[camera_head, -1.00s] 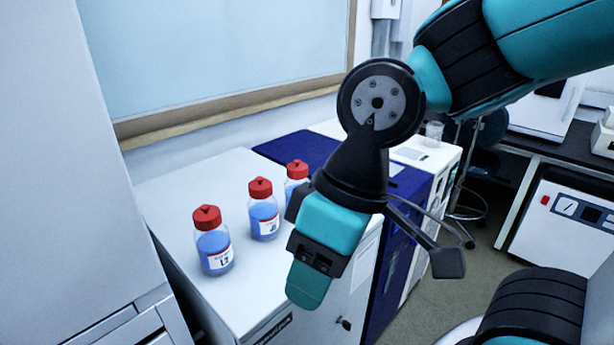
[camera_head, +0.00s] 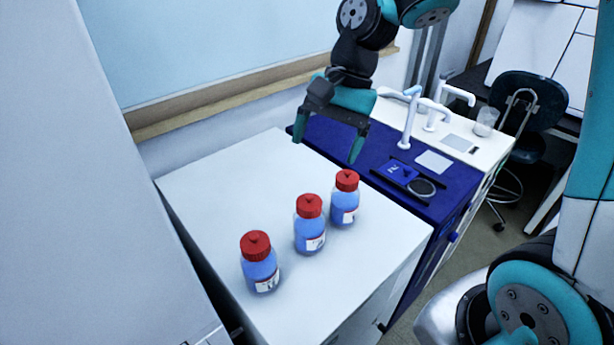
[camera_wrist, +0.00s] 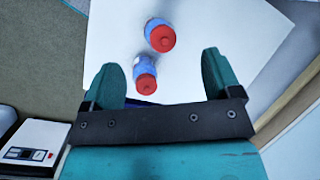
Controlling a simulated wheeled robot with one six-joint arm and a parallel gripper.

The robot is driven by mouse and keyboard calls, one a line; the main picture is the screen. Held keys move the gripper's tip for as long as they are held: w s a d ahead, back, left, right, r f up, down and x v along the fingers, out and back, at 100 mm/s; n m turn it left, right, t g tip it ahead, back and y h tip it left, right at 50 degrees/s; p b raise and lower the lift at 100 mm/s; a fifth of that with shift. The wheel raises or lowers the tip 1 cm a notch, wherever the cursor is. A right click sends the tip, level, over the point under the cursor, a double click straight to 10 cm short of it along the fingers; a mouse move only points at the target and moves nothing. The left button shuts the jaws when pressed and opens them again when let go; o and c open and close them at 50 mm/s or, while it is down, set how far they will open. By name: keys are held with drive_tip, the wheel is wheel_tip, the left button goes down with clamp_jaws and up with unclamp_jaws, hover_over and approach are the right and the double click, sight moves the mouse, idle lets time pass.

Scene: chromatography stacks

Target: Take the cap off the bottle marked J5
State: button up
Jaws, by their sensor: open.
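Three blue bottles with red caps and white labels stand upright in a slanting row on a white bench top: a left bottle (camera_head: 261,273), a middle bottle (camera_head: 308,235) and a right bottle (camera_head: 344,209). The label marks are too small to read surely, so I cannot tell which is J5. All three caps are on. My gripper (camera_head: 328,140) is open and empty, above and behind the right bottle, apart from it. In the wrist view, my gripper (camera_wrist: 161,62) shows two bottles: a nearer one (camera_wrist: 145,66) between the fingers and another (camera_wrist: 153,24) beyond.
The white bench top (camera_head: 220,190) is clear around the bottles. A dark blue unit (camera_head: 400,155) stands to its right, carrying a small dark device (camera_head: 398,172). A tall pale cabinet (camera_head: 70,170) rises at the left.

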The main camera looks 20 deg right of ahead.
sight(312, 195)
drive_tip(key=w+d+m+p, duration=0.2)
drive_tip(key=w+d+m, duration=0.3)
drive_tip(key=m, duration=0.1)
drive_tip(key=shift+m, duration=0.3)
drive_tip(key=p+x, duration=0.2)
drive_tip(key=x, duration=0.9)
drive_tip(key=shift+s+a, duration=0.15)
drive_tip(key=p+x, duration=0.1)
drive_tip(key=x, duration=0.1)
drive_tip(key=p+x, duration=0.1)
drive_tip(key=x, duration=0.1)
drive_tip(key=shift+s+a+f, duration=0.15)
drive_tip(key=shift+s+a, duration=0.1)
drive_tip(key=shift+a, duration=0.15)
drive_tip(key=shift+a+f, duration=0.2)
drive_tip(key=shift+f, duration=0.3)
drive_tip(key=c, duration=1)
